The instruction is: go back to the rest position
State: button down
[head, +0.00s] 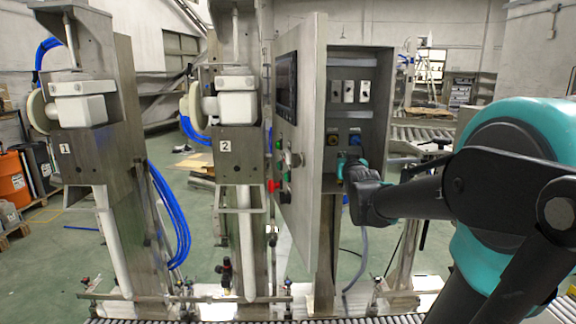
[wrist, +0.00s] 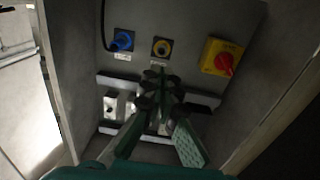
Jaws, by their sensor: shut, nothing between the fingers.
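My gripper (wrist: 158,82) is shut and empty in the wrist view, its fingers drawn together in front of the inside of a grey control cabinet. In the head view my arm reaches in from the right, and the gripper (head: 350,166) is at the lower part of the open cabinet (head: 373,98), small and partly hidden by my own wrist. Near the fingertips in the wrist view are a blue socket (wrist: 122,40) and a yellow-ringed black socket (wrist: 162,47). Whether the fingers touch anything is unclear.
A red rotary switch on a yellow plate (wrist: 222,58) is right of the sockets. Cabinet side walls flank the gripper. The open door (head: 300,125) stands left of the cabinet opening. Two filling columns (head: 92,160) (head: 240,165) stand further left. A roller conveyor (head: 400,320) runs along the front.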

jog(key=s+a+f+g, duration=0.2)
jog(key=s+f+g, duration=1.1)
jog(key=s+f, duration=1.8)
notch_tip(320, 180, down, 4)
jog(key=shift+s+a+f+n+g+y, duration=0.15)
jog(key=shift+f+n+g+y, duration=0.15)
jog(key=shift+g, duration=0.1)
